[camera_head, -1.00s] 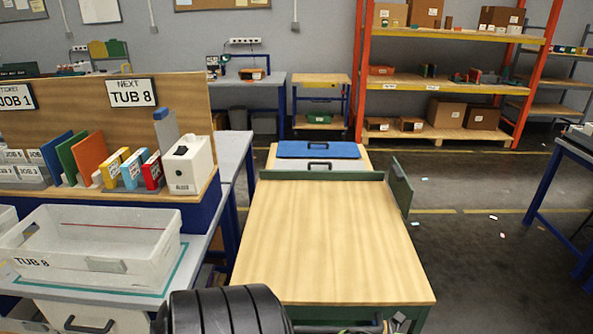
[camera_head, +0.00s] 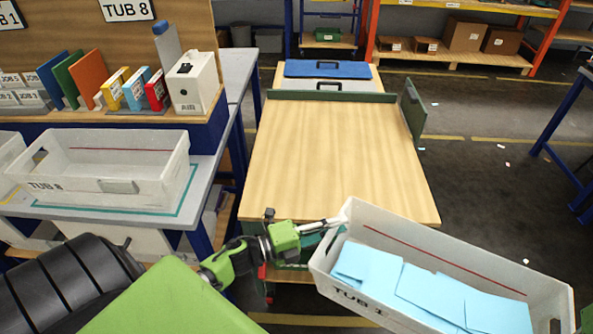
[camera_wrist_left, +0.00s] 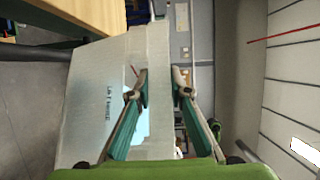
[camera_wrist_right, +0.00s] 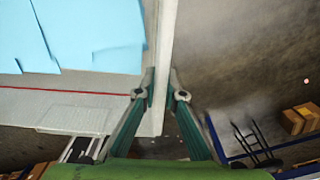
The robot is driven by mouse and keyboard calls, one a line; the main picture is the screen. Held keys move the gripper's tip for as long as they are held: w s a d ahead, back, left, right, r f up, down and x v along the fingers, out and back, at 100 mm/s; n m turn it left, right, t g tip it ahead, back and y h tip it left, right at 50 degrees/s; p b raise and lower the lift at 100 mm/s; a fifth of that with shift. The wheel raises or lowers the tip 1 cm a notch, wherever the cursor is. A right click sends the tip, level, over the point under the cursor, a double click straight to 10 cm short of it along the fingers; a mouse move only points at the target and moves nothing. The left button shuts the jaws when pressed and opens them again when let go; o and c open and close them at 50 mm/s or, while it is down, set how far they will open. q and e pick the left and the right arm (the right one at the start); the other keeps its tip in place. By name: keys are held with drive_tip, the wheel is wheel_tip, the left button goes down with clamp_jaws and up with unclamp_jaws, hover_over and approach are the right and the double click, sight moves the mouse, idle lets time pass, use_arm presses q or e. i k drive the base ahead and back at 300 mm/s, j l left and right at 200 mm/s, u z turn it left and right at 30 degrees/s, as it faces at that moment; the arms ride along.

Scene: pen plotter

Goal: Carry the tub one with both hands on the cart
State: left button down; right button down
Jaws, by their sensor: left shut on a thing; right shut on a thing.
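The tub one (camera_head: 350,291) is a white open bin marked TUB 1, with light blue sheets inside. It is held in the air at the lower right, tilted in the head view, just in front of the cart's near right corner. The cart (camera_head: 335,150) has a bare wooden top. My left gripper (camera_head: 335,223) is shut on the tub's left end wall; the left wrist view shows the wall between its fingers (camera_wrist_left: 160,92). My right gripper (camera_wrist_right: 160,95) is shut on the other end wall in the right wrist view; in the head view it is mostly out of frame.
Another white tub (camera_head: 130,165), marked TUB 8, stands on the bench at left. The cart has a low green back board (camera_head: 330,96) and a raised green flap (camera_head: 412,108) at the far right corner. Open floor (camera_head: 490,190) lies right of the cart.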

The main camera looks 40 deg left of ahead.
sight(339, 184)
drive_tip(key=u, duration=0.9)
drive_tip(key=i, duration=1)
